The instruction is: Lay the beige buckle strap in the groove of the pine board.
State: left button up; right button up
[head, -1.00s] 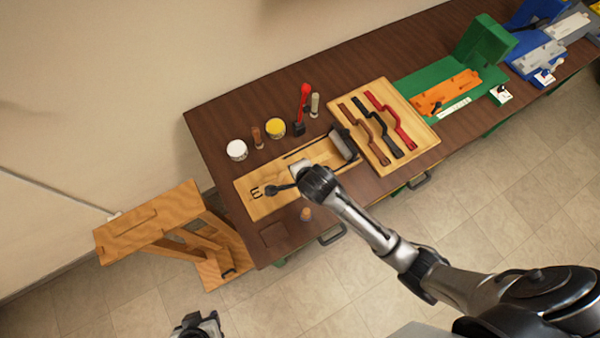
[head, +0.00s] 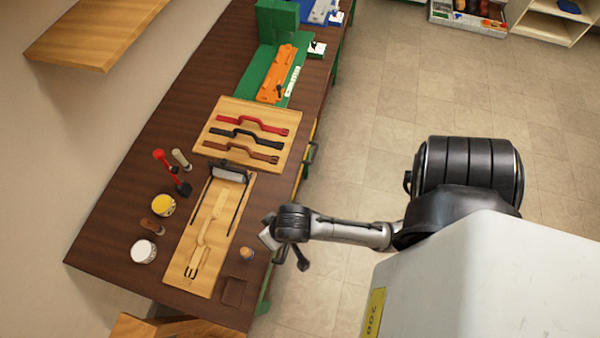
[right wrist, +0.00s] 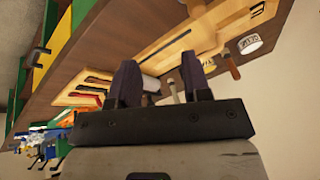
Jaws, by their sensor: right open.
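The pine board (head: 178,276) lies lengthwise on the brown bench in the head view. In the right wrist view the board (right wrist: 205,38) shows beyond the fingers. My right gripper (head: 290,258) is off the board's right side, near the bench edge, open and empty. Its two dark fingers stand apart in the right wrist view (right wrist: 158,82). My left gripper is not in view.
A grey roller-like part (head: 230,173) sits at the board's far end. A tray (head: 226,110) with red, black and brown straps lies beyond. A small wooden peg (head: 246,253) stands right.

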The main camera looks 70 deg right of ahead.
jog(key=s+d+r+n+g, duration=0.1)
jog(key=s+d+r+n, duration=0.1)
jog(key=s+n, duration=0.5)
jog(key=shift+s+d+r, duration=0.15)
jog(key=shift+s+d, duration=0.05)
jog(key=shift+s, duration=0.25)
